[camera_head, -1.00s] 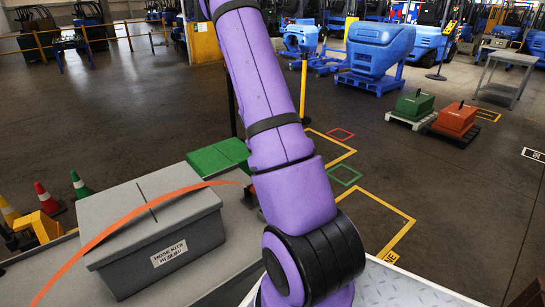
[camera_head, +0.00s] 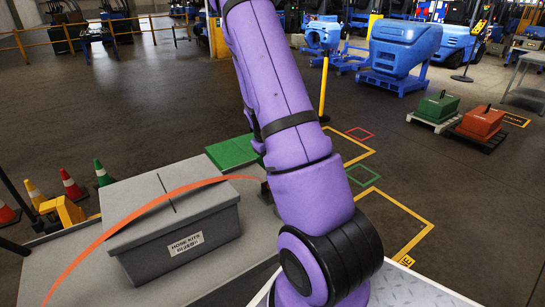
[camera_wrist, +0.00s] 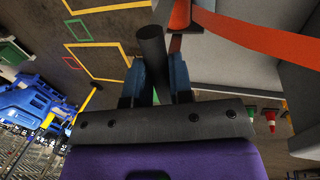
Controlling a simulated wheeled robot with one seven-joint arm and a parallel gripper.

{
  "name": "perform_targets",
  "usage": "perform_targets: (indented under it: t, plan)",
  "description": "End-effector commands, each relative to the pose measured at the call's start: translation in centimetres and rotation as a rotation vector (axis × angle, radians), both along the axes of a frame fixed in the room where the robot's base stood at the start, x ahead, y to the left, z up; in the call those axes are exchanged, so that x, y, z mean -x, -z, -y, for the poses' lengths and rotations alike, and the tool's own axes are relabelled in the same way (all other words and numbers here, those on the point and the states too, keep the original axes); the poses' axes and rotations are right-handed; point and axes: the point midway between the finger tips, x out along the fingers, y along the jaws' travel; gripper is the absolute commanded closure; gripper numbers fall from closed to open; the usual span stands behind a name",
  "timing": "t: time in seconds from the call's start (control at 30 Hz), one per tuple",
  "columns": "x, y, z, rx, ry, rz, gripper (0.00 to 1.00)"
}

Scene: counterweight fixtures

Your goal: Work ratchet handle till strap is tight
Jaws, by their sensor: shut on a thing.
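In the wrist view my gripper (camera_wrist: 157,78) is shut around a dark round handle (camera_wrist: 151,48), which stands up between its two blue fingers. In the head view the strap (camera_head: 150,206) arches over a grey lidded box (camera_head: 190,216) marked "HOSE KITS", bowed rather than flat. Its right end meets a small dark part (camera_head: 265,190), mostly hidden behind my purple arm. My gripper is hidden in the head view.
The box stands on a grey deck (camera_head: 75,268). A green block (camera_head: 230,152) lies behind it. Traffic cones (camera_head: 72,186) and a yellow object (camera_head: 66,210) are at left. Green (camera_head: 437,106) and red (camera_head: 482,122) weights sit on pallets at right. Open floor lies between.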

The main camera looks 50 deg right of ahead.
Motion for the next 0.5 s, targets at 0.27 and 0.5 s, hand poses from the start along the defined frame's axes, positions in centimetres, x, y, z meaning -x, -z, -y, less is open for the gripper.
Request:
perform_targets:
  t: [0.27,0.5]
  plan:
    - [0.22,0.17,-0.05,-0.003,0.002,-0.006,0.54]
    - [0.12,0.04,0.01,-0.001,0.001,-0.003,0.54]
